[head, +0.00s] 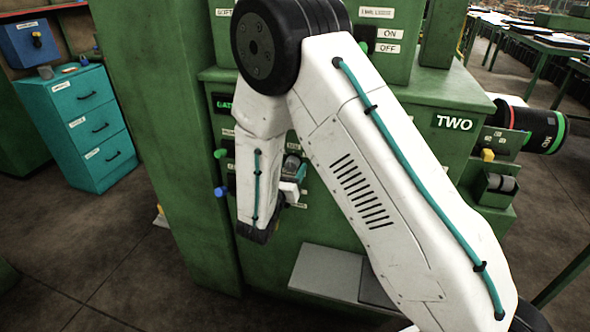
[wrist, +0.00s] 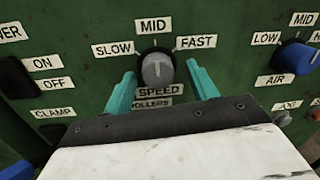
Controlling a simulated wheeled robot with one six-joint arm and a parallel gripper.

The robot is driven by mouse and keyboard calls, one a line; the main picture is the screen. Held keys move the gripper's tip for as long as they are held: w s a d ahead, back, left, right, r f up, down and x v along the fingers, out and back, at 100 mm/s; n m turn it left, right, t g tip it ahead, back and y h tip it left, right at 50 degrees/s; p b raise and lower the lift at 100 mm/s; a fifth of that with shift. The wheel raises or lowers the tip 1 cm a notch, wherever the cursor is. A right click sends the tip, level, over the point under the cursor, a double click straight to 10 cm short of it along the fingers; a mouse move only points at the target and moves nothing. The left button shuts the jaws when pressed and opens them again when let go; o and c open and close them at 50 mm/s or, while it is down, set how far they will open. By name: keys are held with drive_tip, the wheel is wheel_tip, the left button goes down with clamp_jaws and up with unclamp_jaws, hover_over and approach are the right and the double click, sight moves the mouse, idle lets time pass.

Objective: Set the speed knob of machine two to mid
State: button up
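The speed knob (wrist: 157,69) is grey on a dark base, in the upper middle of the wrist view. SLOW (wrist: 113,48) is to its left, MID (wrist: 153,26) above and FAST (wrist: 196,41) to its right. Its pale mark looks close to upright, roughly towards MID; the exact setting is hard to read. My gripper (wrist: 161,78) is open, with one teal finger on each side of the knob and a visible gap at each. In the head view my white arm hides much of the panel of the machine marked TWO (head: 453,123).
A blue AIR knob (wrist: 296,58) sits to the right of the speed knob. A black switch (wrist: 18,78) with ON and OFF labels is at left. In the head view, a teal drawer cabinet (head: 84,128) stands far left and a grey plate (head: 327,272) lies low before the machine.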

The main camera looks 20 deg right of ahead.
drive_tip(key=shift+a, duration=0.1)
drive_tip(key=v, duration=0.7)
drive_tip(key=shift+s+a, duration=0.2)
drive_tip(key=shift+s, duration=0.15)
